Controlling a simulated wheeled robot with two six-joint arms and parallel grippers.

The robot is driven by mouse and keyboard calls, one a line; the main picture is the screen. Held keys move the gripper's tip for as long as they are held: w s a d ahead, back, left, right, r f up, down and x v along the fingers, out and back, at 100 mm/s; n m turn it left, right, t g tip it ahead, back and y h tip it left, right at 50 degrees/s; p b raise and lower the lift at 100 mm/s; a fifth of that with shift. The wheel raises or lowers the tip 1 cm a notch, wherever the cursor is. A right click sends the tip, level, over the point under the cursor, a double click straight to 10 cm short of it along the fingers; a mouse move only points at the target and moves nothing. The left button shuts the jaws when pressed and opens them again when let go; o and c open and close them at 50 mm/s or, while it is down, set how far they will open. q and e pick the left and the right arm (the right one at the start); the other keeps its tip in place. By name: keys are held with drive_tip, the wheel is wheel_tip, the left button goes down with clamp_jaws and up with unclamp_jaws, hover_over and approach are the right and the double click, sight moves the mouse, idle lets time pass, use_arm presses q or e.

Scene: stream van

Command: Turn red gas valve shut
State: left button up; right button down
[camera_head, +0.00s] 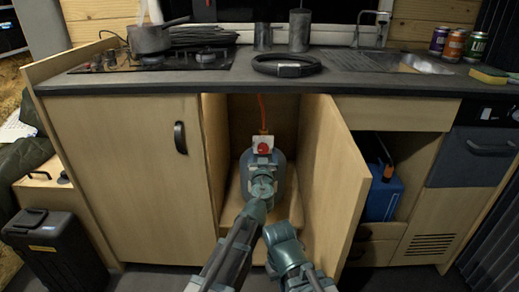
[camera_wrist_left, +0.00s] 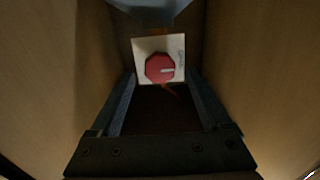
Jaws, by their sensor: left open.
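The red gas valve (camera_head: 263,148) is a knob on a white plate, above the grey-blue gas cylinder (camera_head: 278,184) inside the open cupboard. In the left wrist view the valve (camera_wrist_left: 159,68) is faceted, with a pale mark pointing right, and its plate (camera_wrist_left: 145,46) is behind it. My left gripper (camera_head: 263,158) is in the cupboard in front of the cylinder, pointing at the valve. Its open fingers (camera_wrist_left: 160,84) frame the valve left and right, with nothing held. Whether they touch it I cannot tell. My right gripper does not show.
The open cupboard door (camera_head: 337,185) stands to the right of my arm, and the cupboard's left front (camera_head: 140,160) is close on the other side. An orange hose (camera_head: 262,112) rises above the valve. A blue canister (camera_head: 383,195) sits in the right-hand opening.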

sight(263, 148)
use_arm(q)
drive_tip(key=shift+w, duration=1.15)
clamp_jaws()
